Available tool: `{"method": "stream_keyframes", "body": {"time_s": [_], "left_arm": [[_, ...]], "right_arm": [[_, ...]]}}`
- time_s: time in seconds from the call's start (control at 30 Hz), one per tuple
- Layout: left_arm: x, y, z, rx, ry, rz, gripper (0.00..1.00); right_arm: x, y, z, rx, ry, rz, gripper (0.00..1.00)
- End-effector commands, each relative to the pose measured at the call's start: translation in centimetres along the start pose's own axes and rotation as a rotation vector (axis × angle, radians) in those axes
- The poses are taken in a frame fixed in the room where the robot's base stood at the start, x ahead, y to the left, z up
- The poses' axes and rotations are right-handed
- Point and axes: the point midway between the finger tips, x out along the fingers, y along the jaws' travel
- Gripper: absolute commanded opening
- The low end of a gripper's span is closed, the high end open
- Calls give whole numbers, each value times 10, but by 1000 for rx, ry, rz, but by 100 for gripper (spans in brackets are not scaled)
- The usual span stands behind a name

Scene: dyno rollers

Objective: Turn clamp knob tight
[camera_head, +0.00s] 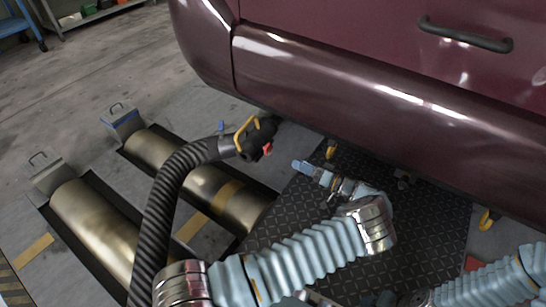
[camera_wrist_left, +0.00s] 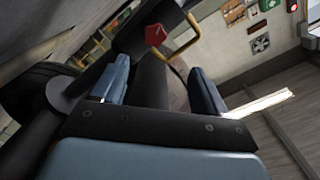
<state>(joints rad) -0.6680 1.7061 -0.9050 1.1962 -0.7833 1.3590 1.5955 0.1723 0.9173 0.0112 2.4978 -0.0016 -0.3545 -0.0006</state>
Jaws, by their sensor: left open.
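The clamp knob looks to be the small red knob (camera_head: 267,150) on the black nozzle (camera_head: 256,138) at the end of a ribbed hose. The nozzle has a yellow handle (camera_head: 240,132) and sits by the car's lower edge. My left gripper (camera_head: 303,167) is to the right of the knob and apart from it. In the left wrist view the red knob (camera_wrist_left: 155,35) and yellow handle (camera_wrist_left: 183,40) show beyond the open fingers (camera_wrist_left: 160,88), above the gap between them. The fingers hold nothing. My right gripper is out of view; only its arm shows at lower right.
The maroon car (camera_head: 350,75) overhangs the far right side. The ribbed hose (camera_head: 165,200) rises at left centre. Metal rollers (camera_head: 95,220) lie in floor pits, beside a dark tread plate (camera_head: 285,215). Open floor (camera_head: 90,80) lies at upper left.

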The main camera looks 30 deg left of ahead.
Motion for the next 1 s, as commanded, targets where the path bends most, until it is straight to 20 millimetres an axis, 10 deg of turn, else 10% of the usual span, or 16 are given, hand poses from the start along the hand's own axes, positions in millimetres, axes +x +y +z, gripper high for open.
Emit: {"method": "stream_keyframes", "body": {"time_s": [0.3, 1.0], "left_arm": [[-4, 16, -7, -764, -1, -12, 74], [116, 15, -6, -809, -4, -14, 74]], "right_arm": [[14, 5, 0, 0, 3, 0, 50], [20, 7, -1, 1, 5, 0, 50]]}}
